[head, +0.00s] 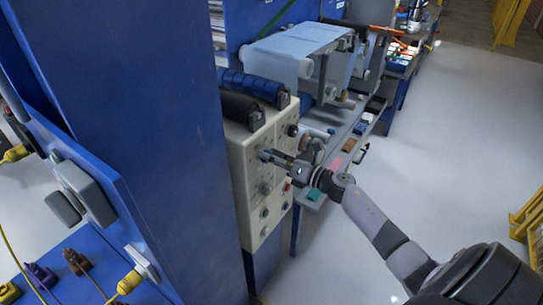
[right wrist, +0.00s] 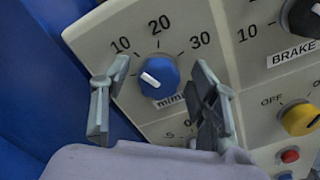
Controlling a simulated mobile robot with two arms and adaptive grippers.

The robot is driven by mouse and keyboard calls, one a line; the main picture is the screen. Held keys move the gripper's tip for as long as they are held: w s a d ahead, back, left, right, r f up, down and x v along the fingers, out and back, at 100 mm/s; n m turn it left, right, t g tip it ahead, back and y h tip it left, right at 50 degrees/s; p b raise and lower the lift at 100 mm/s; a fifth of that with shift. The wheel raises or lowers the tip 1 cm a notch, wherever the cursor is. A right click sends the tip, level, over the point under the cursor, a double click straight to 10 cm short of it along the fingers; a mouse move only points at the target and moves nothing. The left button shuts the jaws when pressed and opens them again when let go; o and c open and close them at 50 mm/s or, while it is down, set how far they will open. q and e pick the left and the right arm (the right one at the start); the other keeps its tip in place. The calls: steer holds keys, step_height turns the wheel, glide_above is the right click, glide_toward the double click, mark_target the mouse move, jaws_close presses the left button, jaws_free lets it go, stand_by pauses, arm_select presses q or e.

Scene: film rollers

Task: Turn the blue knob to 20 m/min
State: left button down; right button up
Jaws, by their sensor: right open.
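The blue knob (right wrist: 158,75) sits on a pale control panel (head: 244,165). Its white pointer line slants toward the left and slightly up, below the 10 mark; the 20 mark is above the knob and 30 is to the upper right. My right gripper (right wrist: 160,66) is open, with one finger on either side of the knob and visible gaps to it. In the head view my right gripper (head: 267,156) reaches the panel from the right, and I cannot make out the blue knob there. My left gripper is not in view.
A black brake knob (right wrist: 303,18), a yellow knob (right wrist: 299,119) and a red button (right wrist: 290,156) are on the panel, right of the gripper. A tall blue wall (head: 150,130) stands left of the panel. Dark rollers (head: 250,86) lie above it. Grey floor on the right is open.

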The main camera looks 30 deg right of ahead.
steer(key=shift+c, duration=0.3)
steer(key=c, duration=1.1)
steer(key=shift+d+f+m+p, duration=0.1)
steer(key=shift+m+p, duration=0.4)
steer(key=shift+m, duration=1.95)
steer(key=shift+f+m+p, duration=0.1)
steer(key=shift+m+p, duration=0.35)
steer(key=shift+m, duration=2)
